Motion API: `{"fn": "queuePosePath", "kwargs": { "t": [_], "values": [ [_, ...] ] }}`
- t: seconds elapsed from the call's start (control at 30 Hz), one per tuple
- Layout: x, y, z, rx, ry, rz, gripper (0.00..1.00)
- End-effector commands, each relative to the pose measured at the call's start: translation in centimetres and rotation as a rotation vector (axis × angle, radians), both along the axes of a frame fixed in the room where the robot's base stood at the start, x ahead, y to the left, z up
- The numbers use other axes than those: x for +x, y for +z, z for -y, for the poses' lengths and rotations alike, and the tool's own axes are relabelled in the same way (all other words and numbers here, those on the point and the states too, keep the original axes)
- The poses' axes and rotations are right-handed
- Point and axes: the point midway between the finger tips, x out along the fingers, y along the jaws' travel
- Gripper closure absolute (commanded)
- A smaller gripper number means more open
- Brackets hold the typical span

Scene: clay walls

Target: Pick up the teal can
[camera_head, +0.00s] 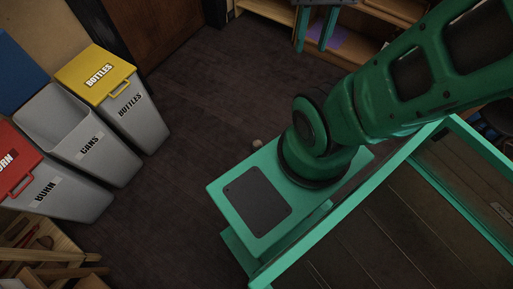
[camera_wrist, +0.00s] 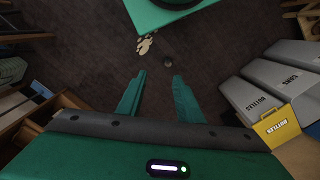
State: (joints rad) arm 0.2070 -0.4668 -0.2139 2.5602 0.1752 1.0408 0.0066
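I cannot make out a teal can for certain in either view. In the wrist view a small dark round thing (camera_wrist: 168,64) lies on the floor beyond my fingertips; its colour and kind are unclear. My gripper (camera_wrist: 159,76) is open, its two teal fingers spread with nothing between them. In the head view its fingers (camera_head: 313,48) show at the top edge, in front of the wooden shelf. My arm hides part of the floor on the right of the head view.
A grey cans bin (camera_head: 90,140), a bottles bin with yellow lid (camera_head: 97,75) and a burn bin with red lid (camera_head: 12,160) stand at left. A wooden shelf (camera_head: 350,50) stands behind. The middle floor is mostly clear.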

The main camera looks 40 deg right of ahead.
Motion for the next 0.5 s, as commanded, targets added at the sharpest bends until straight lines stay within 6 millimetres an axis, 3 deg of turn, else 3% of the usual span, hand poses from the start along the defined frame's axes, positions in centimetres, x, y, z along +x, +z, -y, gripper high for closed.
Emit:
{"fn": "queuePosePath", "kwargs": {
  "t": [0.03, 0.1, 0.17, 0.27, 0.5],
  "values": [
    [0.0, 0.0, 0.0, 0.0, 0.0, 0.0, 0.54],
    [-0.9, 0.5, 0.1, -0.002, -0.001, 0.013, 0.38],
    [-0.4, 0.4, 0.4, -0.006, -0.003, 0.01, 0.27],
    [1.4, 0.1, 1.5, -0.02, -0.012, 0.0, 0.27],
    [8.3, -2.2, 4.6, -0.071, -0.033, -0.019, 0.27]
  ]
}}
